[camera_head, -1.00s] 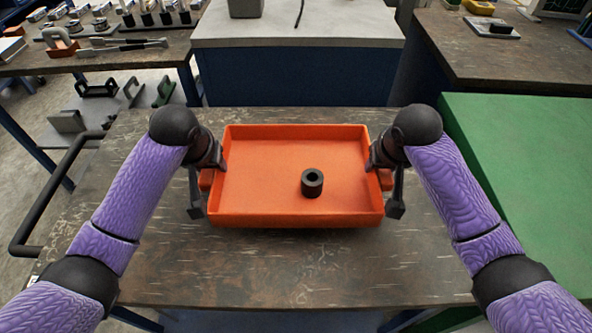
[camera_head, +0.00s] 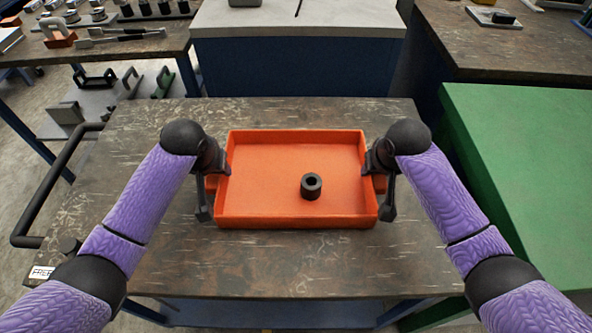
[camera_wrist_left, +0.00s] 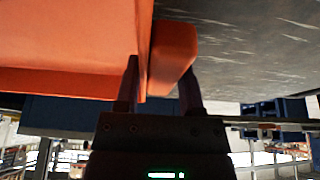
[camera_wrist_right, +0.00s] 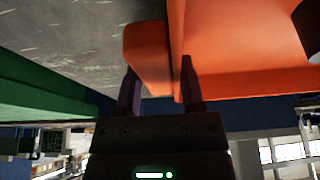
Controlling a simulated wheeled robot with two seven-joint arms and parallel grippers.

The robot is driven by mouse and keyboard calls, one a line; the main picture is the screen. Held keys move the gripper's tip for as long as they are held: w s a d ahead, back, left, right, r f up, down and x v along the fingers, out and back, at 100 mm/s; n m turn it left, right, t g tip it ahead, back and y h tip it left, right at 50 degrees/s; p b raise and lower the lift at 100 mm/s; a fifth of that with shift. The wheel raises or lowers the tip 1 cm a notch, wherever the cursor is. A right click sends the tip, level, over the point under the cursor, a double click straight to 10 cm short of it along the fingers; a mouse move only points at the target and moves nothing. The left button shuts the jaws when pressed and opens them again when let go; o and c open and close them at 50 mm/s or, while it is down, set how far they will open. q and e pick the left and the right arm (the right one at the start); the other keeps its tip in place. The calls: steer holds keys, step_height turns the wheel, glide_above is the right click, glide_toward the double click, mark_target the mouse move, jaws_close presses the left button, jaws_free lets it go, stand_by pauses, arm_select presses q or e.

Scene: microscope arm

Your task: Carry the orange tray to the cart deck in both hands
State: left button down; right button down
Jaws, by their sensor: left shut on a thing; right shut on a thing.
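The orange tray (camera_head: 240,219) is level over the worn dark cart deck (camera_head: 270,265), near its middle. I cannot tell whether its underside touches the deck. A small black ring-shaped cylinder (camera_head: 311,187) stands inside the tray, right of centre. My left gripper (camera_head: 212,183) is shut on the tray's left handle; the orange handle (camera_wrist_left: 174,50) sits between its fingers in the left wrist view. My right gripper (camera_head: 381,183) is shut on the right handle; that handle (camera_wrist_right: 148,55) also sits between the fingers in the right wrist view.
A black push handle (camera_head: 52,185) runs along the cart's left side. A green surface (camera_head: 520,170) stands close at the right. A grey-topped blue bench (camera_head: 298,25) is beyond the cart. Bare deck lies around the tray on all sides.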

arm_select(q)
steer(key=shift+c, duration=1)
jaws_free()
arm_select(e)
steer(key=shift+c, duration=1)
jaws_free()
arm_select(q)
steer(key=shift+r, duration=0.15)
arm_select(e)
steer(key=shift+r, duration=0.15)
arm_select(q)
steer(key=v, duration=1.1)
steer(key=shift+s+r, duration=0.2)
steer(key=shift+r, duration=0.15)
arm_select(e)
steer(key=v, duration=1.1)
steer(key=shift+s+r, duration=0.25)
steer(key=shift+r, duration=0.1)
